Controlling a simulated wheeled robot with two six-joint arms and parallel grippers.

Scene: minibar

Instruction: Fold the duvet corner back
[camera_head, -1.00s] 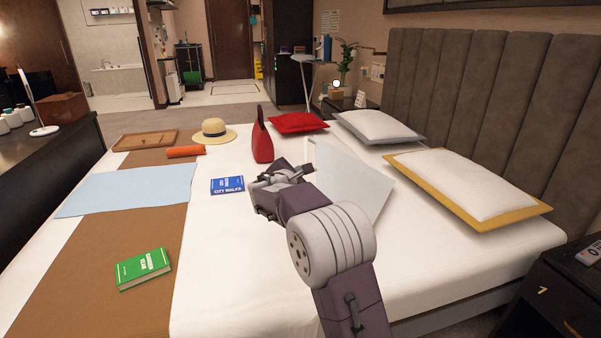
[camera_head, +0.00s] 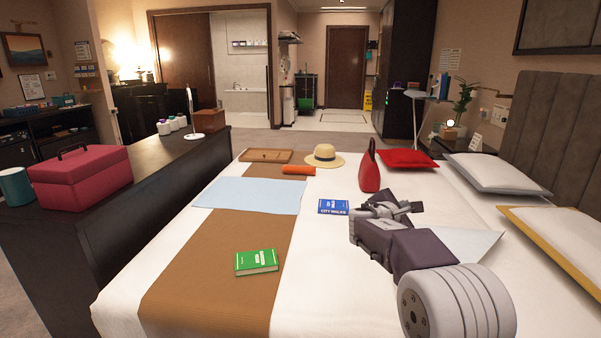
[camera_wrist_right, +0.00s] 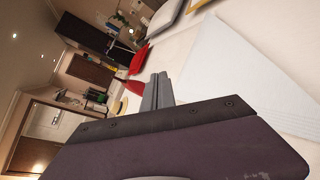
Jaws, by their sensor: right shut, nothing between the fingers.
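The bed's white duvet (camera_head: 205,235) covers the mattress. A pale flap, the duvet corner (camera_head: 474,243), shows just right of my right forearm, partly hidden behind it. It also shows in the right wrist view as a broad pale sheet (camera_wrist_right: 235,75) right of the fingers. My right gripper (camera_head: 408,208) is shut and empty above the bed, beside the blue book and left of the flap, apart from it. Its closed fingers also show in the right wrist view (camera_wrist_right: 157,92). My left gripper is out of view.
On the bed lie a blue book (camera_head: 333,206), a green book (camera_head: 256,262), a red bag (camera_head: 369,172), a straw hat (camera_head: 324,156), an orange roll (camera_head: 298,171), a tray (camera_head: 266,156) and pillows (camera_head: 495,174). A dark desk (camera_head: 130,215) stands left of the bed.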

